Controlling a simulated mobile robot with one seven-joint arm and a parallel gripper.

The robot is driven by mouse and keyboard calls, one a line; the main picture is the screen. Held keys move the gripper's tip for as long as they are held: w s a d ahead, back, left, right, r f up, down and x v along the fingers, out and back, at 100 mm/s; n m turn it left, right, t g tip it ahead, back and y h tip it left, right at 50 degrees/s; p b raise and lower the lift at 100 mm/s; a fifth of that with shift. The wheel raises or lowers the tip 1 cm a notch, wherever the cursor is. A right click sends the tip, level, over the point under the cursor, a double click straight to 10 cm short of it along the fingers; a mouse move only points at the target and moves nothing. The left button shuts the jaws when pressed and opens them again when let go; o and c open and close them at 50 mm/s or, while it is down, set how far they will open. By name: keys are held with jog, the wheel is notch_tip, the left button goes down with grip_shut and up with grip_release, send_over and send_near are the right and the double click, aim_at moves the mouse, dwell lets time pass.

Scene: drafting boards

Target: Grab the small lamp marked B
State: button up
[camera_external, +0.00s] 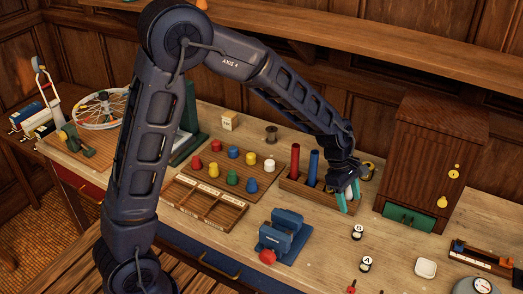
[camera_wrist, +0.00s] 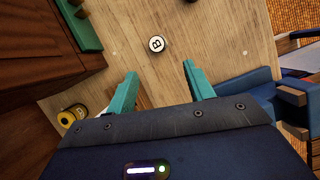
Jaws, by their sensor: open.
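The small lamp marked B (camera_external: 357,232) has a round white top with a black letter B and stands on the bench. It also shows in the wrist view (camera_wrist: 157,44), ahead of my fingertips and roughly between their lines. My gripper (camera_external: 347,196) is open and empty, with teal fingers, above the bench behind the lamp and apart from it. In the wrist view my gripper (camera_wrist: 160,71) shows a clear gap between its fingers. A similar lamp marked A (camera_external: 366,264) stands in front of lamp B.
A wooden rack with red and blue cylinders (camera_external: 314,165) stands left of my gripper. A wooden cabinet (camera_external: 428,150) with a green drawer (camera_external: 409,219) stands to the right. A blue stand (camera_external: 285,238) is left of the lamps. Bare bench surrounds lamp B.

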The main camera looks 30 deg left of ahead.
aim_at(357, 227)
jog(key=shift+n, duration=0.3)
jog(key=x, duration=0.7)
jog(key=shift+d+r, duration=0.1)
jog(key=shift+d, duration=0.2)
jog(key=shift+x, duration=2.65)
jog(key=shift+w+a, duration=0.1)
jog(key=shift+a, duration=0.05)
jog(key=c, duration=1.1)
